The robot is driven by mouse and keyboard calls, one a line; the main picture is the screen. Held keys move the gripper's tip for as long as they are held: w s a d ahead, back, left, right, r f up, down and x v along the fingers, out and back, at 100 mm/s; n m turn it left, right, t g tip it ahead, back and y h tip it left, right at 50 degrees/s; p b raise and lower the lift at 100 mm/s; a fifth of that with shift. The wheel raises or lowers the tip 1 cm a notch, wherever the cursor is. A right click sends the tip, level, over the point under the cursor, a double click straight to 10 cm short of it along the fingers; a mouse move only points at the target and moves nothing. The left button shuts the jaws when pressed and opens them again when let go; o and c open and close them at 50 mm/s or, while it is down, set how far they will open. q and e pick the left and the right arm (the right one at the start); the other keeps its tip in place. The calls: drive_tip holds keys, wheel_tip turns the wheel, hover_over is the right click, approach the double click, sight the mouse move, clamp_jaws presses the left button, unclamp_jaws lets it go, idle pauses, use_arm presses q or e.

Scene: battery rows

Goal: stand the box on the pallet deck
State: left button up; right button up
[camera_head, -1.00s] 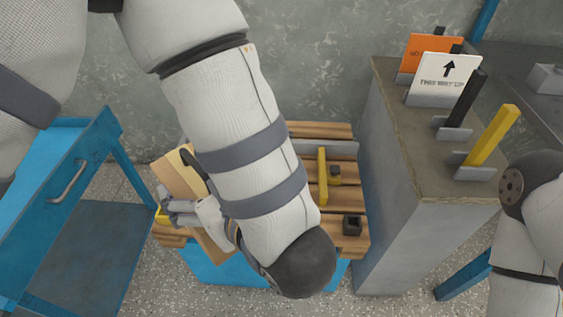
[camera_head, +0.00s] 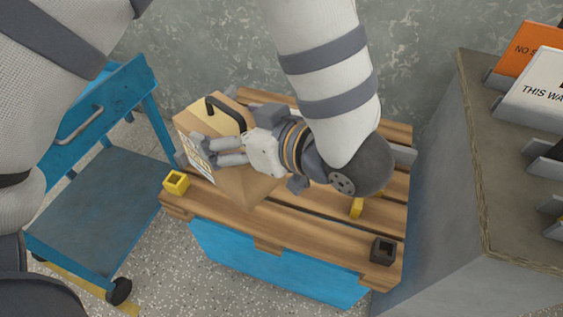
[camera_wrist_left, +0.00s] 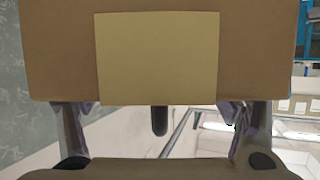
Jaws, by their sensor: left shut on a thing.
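The brown cardboard box (camera_head: 250,190) is over the left part of the slatted wooden pallet deck (camera_head: 310,230) in the head view. It has a black handle, a pale panel and a printed label on its left side. My left gripper (camera_head: 206,153) is shut on the box, its fingers reaching across it from the right. In the left wrist view the box (camera_wrist_left: 60,55) fills the upper part, with a pale yellow patch, and hides the fingertips. The box looks tilted; whether its lower edge touches the deck I cannot tell. My right gripper is not in view.
A yellow corner socket (camera_head: 176,182) and a black one (camera_head: 383,250) sit on the pallet's front corners. A short yellow piece (camera_head: 357,207) is on the deck near my forearm. A blue cart (camera_head: 95,205) stands left, a grey plinth with signs (camera_head: 470,150) right.

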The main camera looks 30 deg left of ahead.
sight(210, 130)
use_arm(q)
drive_tip(key=a+n+g+b, duration=0.1)
drive_tip(key=a+f+n+g+b, duration=0.2)
drive_tip(key=g, duration=0.1)
drive_tip(key=shift+s+a+f+b, duration=0.25)
drive_tip(key=shift+s+a+b, duration=0.05)
drive_tip(key=shift+s+a, duration=0.1)
drive_tip(key=shift+a+n+g+b, duration=0.35)
drive_tip(key=shift+a+n+g, duration=0.05)
drive_tip(key=shift+n, duration=0.3)
drive_tip(key=w+f+b, duration=0.6)
drive_tip(key=w+f, duration=0.6)
drive_tip(key=w, duration=0.2)
drive_tip(key=shift+a+f, duration=0.25)
drive_tip(key=shift+f, duration=0.15)
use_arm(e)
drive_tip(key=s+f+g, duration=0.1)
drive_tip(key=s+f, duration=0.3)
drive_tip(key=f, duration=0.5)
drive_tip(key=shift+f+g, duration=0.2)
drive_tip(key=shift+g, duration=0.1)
use_arm(q)
drive_tip(key=o, duration=1.9)
drive_tip(key=shift+s+d+f, duration=0.1)
drive_tip(key=shift+f, duration=0.15)
drive_tip(key=shift+r, duration=0.1)
